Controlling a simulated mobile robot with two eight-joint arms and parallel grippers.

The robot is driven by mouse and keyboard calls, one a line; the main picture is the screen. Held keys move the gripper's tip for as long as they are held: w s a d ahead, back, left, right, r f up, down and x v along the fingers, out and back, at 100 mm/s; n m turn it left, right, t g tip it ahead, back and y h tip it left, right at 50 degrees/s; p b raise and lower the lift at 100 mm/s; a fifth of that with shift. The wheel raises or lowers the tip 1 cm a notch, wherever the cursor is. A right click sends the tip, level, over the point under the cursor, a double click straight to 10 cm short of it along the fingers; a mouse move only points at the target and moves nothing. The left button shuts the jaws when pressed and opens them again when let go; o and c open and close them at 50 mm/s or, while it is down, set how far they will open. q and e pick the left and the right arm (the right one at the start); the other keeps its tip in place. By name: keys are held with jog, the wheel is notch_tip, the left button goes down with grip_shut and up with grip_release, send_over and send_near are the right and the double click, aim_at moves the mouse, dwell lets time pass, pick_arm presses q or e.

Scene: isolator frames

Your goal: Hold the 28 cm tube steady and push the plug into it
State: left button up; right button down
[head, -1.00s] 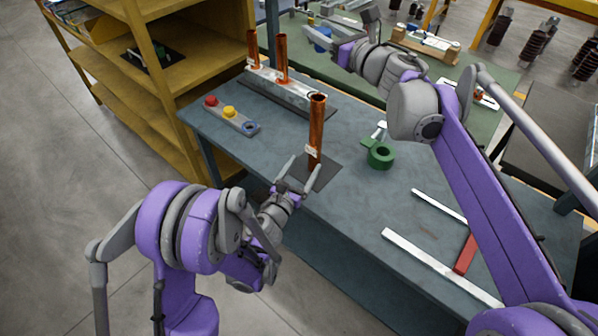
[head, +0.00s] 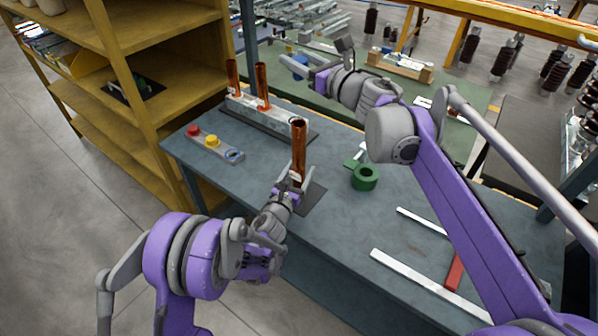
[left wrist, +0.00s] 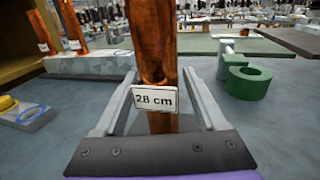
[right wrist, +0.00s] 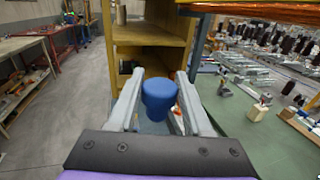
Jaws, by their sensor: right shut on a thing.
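The 28 cm tube (head: 299,150) is copper and stands upright on a dark mat on the bench. Its white "28 cm" tag (left wrist: 156,99) faces my left wrist camera. My left gripper (head: 296,184) is open around the tube's lower part, with a finger on each side and gaps showing in the left wrist view (left wrist: 160,90). My right gripper (right wrist: 158,95) is shut on the blue plug (right wrist: 158,98), held in the air above the far side of the bench, away from the tube. The plug also shows in the head view (head: 300,61). The tube's bottom is hidden behind my left gripper.
A rack (head: 268,117) with two copper tubes stands behind. A strip (head: 215,145) with red, yellow and blue round pieces lies left. A green ring-shaped piece (head: 365,177) stands right of the tube. White bars (head: 425,284) and a red bar lie on the right.

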pick_arm(q)
grip_shut()
dwell(1.2)
pick_arm(e)
jog(key=shift+f, duration=2.8)
